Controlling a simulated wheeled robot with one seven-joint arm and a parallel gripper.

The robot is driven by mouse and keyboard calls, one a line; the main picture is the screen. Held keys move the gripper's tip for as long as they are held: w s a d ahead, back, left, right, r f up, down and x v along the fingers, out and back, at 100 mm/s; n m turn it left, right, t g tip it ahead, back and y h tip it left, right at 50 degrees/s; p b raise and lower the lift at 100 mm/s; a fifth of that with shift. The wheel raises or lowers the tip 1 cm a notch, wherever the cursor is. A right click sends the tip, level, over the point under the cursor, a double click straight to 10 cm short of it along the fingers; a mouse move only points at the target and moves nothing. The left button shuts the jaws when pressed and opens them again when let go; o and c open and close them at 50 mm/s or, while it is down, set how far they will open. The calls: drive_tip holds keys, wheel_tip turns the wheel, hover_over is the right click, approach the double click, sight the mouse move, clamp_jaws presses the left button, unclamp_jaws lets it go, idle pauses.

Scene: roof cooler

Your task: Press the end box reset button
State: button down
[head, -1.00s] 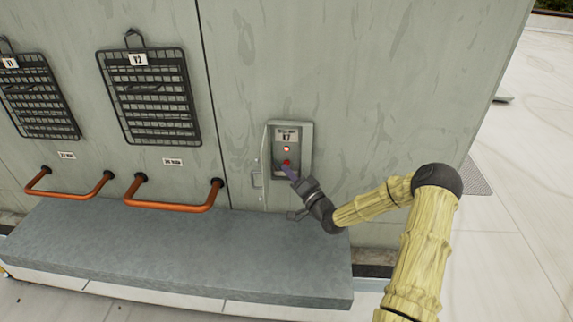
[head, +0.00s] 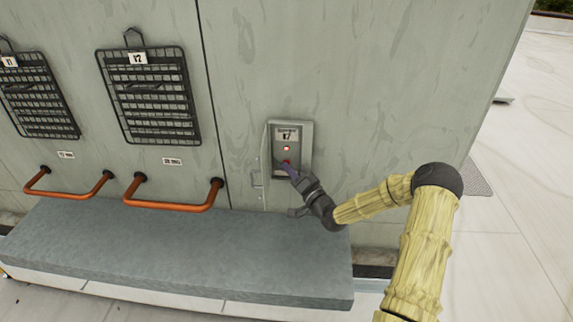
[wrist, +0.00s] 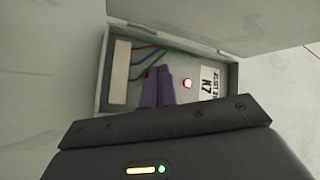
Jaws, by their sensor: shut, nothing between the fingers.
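The end box (head: 305,151), labelled K7, is a small grey box on the wall with its door (head: 264,172) open to the left. A small lit red lamp (head: 287,148) sits below its label, and the red reset button (head: 286,161) is below the lamp. My gripper (head: 288,170) is shut and empty, its purple fingertips at the button. In the wrist view the closed fingers (wrist: 157,86) reach into the open box (wrist: 232,75), beside the lamp (wrist: 187,84). They mostly hide the button there, so I cannot tell whether it is pushed in.
Coloured wires (wrist: 145,60) run inside the box beside the fingers. A grey ledge (head: 180,255) juts out below the box. Orange handles (head: 170,206) and dark wire racks (head: 150,95) are on the wall to the left. The wall right of the box is bare.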

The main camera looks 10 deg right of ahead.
drive_tip(key=shift+w, duration=0.1)
idle(0.4)
drive_tip(key=shift+s+a, duration=0.15)
drive_tip(key=shift+s, duration=0.4)
drive_tip(key=s, duration=0.2)
drive_tip(key=s+a, duration=0.1)
drive_tip(key=s, duration=0.2)
drive_tip(key=shift+s+a, duration=0.35)
drive_tip(key=shift+a, duration=0.05)
